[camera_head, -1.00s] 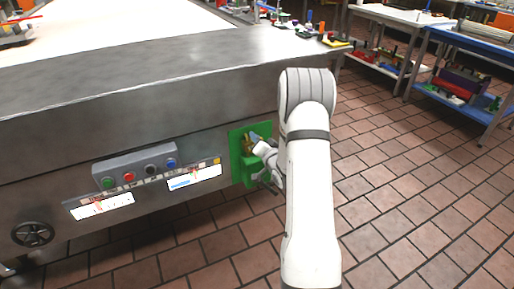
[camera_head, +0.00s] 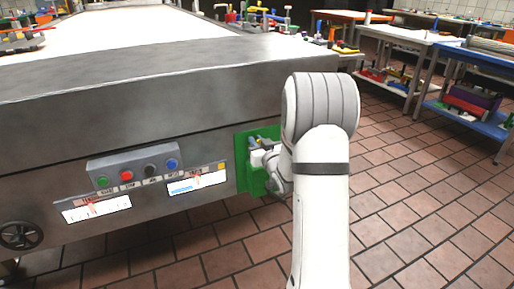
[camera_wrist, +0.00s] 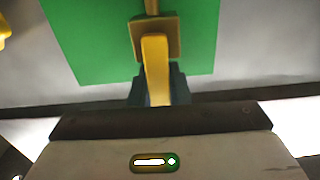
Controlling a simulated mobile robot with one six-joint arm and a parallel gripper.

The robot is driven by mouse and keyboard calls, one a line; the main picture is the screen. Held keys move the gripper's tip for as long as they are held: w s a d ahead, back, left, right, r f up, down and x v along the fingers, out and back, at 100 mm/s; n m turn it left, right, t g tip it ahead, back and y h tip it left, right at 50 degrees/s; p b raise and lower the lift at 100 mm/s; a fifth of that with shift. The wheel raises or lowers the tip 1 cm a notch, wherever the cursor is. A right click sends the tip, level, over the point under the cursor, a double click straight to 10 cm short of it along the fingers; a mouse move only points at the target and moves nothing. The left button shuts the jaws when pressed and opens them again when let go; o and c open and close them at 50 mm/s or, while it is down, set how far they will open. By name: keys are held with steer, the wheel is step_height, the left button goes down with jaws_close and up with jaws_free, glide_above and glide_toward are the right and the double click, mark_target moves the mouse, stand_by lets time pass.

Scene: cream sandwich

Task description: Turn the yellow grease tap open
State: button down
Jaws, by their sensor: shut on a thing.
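The yellow grease tap (camera_wrist: 155,55) shows in the wrist view as a yellow handle in front of a brass-coloured square block, on a green panel (camera_wrist: 90,45). My gripper (camera_wrist: 158,85) is shut on the handle, with one dark finger on each side of it. In the head view the green panel (camera_head: 243,178) is on the front of the steel machine, at its right end. There my gripper (camera_head: 257,150) is at the panel, and my arm hides much of the panel and the tap.
A grey button box (camera_head: 135,168) with several coloured buttons and two white display panels are left of the green panel. A black handwheel (camera_head: 20,235) is at the far left. Tiled floor (camera_head: 400,215) lies clear to the right, with workbenches (camera_head: 470,110) behind.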

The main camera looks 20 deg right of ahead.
steer(key=shift+w+r, duration=0.1)
steer(key=shift+r, duration=0.15)
stand_by(0.3)
steer(key=c, duration=1.4)
jaws_free()
steer(key=shift+f, duration=0.1)
steer(key=shift+o, duration=0.2)
steer(key=s+p, duration=0.1)
steer(key=s, duration=0.7)
steer(key=shift+d, duration=0.1)
